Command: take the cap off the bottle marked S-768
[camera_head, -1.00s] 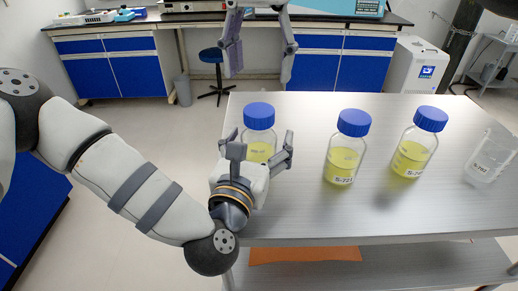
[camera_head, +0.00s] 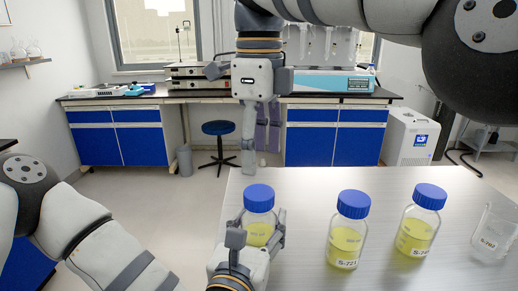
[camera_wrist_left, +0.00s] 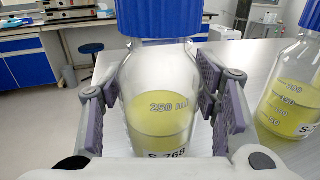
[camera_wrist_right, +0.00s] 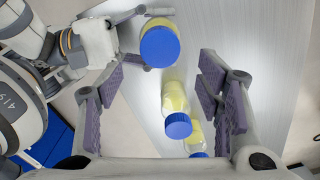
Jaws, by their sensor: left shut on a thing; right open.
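The bottle marked S-768 (camera_wrist_left: 158,112) stands upright on the table in the left wrist view, clear glass with yellow liquid. Its blue cap (camera_wrist_left: 160,18) is on. In the head view it is the leftmost bottle (camera_head: 258,220). My left gripper (camera_head: 260,232) is shut around its body; the pads sit on both sides in the left wrist view (camera_wrist_left: 162,88). My right gripper (camera_head: 262,145) is open and empty, pointing down above and beyond this bottle. In the right wrist view the blue cap (camera_wrist_right: 160,47) lies toward the top, between and ahead of the open fingers (camera_wrist_right: 160,85).
Two more blue-capped bottles, S-721 (camera_head: 345,240) and another (camera_head: 418,225), stand to the right on the metal table (camera_head: 310,185). A clear beaker (camera_head: 492,235) is at the right edge. A stool (camera_head: 218,130) and lab bench (camera_head: 235,98) are behind.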

